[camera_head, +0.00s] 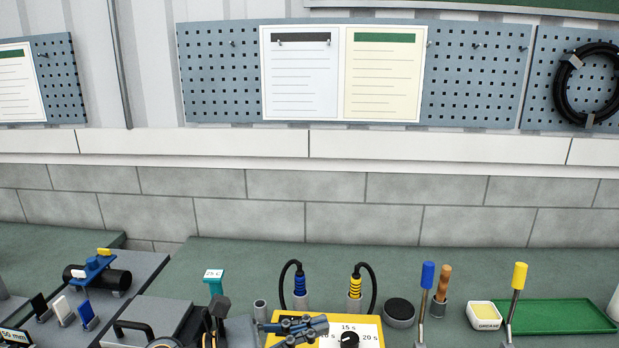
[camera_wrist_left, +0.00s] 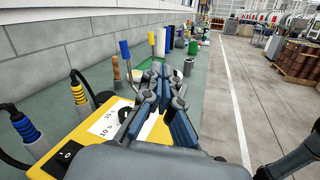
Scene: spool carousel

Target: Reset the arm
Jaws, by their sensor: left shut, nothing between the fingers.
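My left gripper (camera_head: 318,326) comes in from the left at the bottom of the head view. It is shut and empty, in front of and partly over the yellow timer box (camera_head: 276,318) with a white dial plate and a black knob (camera_head: 349,341). In the left wrist view the blue-padded fingers of the left gripper (camera_wrist_left: 158,76) stretch forward, and the yellow box (camera_wrist_left: 95,135) lies below and to the left of them. Nothing is held between the fingers. My right gripper is not in view.
Behind the box stand a blue-banded plug (camera_head: 300,287) and a yellow-banded plug (camera_head: 354,287) with black cables. Right of it are a black round puck (camera_head: 398,309), blue-handled (camera_head: 427,275) and yellow-handled (camera_head: 519,276) levers, and a green tray (camera_head: 565,317). A pipe fixture (camera_head: 98,275) stands left.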

